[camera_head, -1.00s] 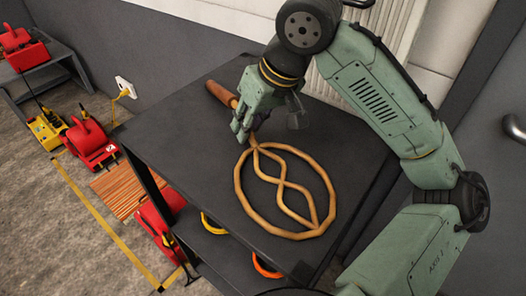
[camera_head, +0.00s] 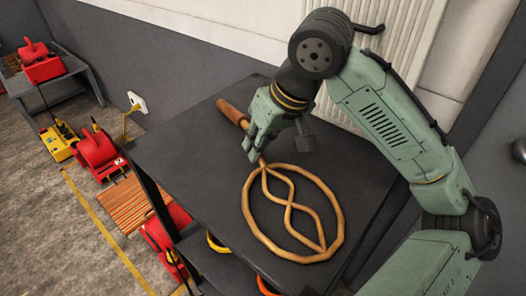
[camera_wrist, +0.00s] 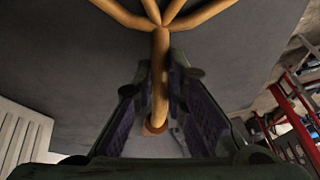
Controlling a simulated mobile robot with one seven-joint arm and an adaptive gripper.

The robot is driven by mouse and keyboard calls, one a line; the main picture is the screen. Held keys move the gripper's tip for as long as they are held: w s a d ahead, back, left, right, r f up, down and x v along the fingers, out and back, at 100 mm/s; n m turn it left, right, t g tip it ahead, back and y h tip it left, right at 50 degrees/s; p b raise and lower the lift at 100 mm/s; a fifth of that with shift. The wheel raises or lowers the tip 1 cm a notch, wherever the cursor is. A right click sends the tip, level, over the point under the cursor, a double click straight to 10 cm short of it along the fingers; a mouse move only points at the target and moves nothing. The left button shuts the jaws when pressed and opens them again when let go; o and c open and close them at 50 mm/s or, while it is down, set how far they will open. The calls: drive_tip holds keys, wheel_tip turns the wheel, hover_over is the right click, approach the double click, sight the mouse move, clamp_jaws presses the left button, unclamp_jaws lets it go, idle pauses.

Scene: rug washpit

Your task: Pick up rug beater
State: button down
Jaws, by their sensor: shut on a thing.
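The rug beater (camera_head: 340,222) has a looped cane head and a brown handle grip (camera_head: 232,112). In the head view it lies over the dark table top, its head toward the front and its grip toward the back left. My gripper (camera_head: 259,153) is around the cane shaft near where the loops start, with the fingers pointing down. In the wrist view the shaft (camera_wrist: 160,75) runs between the two fingers of my gripper (camera_wrist: 162,100), which are shut on it. I cannot tell whether the beater is clear of the table top.
The dark table (camera_head: 190,135) has free room left of the beater. A white ribbed radiator (camera_head: 385,40) stands behind it. On the floor at left are red machines (camera_head: 95,150), a yellow machine (camera_head: 58,140) and a slatted wooden mat (camera_head: 122,203).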

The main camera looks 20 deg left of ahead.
drive_tip(key=shift+r+p, duration=0.6)
drive_tip(key=shift+r, duration=0.1)
wheel_tip(320, 180, up, 3)
drive_tip(key=p, duration=0.3)
drive_tip(key=s+a, duration=0.1)
drive_tip(key=s, duration=0.4)
drive_tip(key=s+a, duration=0.2)
drive_tip(key=s, duration=0.3)
drive_tip(key=s+a, duration=0.2)
drive_tip(key=s, duration=0.3)
drive_tip(key=shift+s+a+r, duration=0.1)
drive_tip(key=shift+a+r, duration=0.1)
drive_tip(key=shift+r, duration=0.05)
drive_tip(key=c, duration=2.2)
unclamp_jaws()
clamp_jaws()
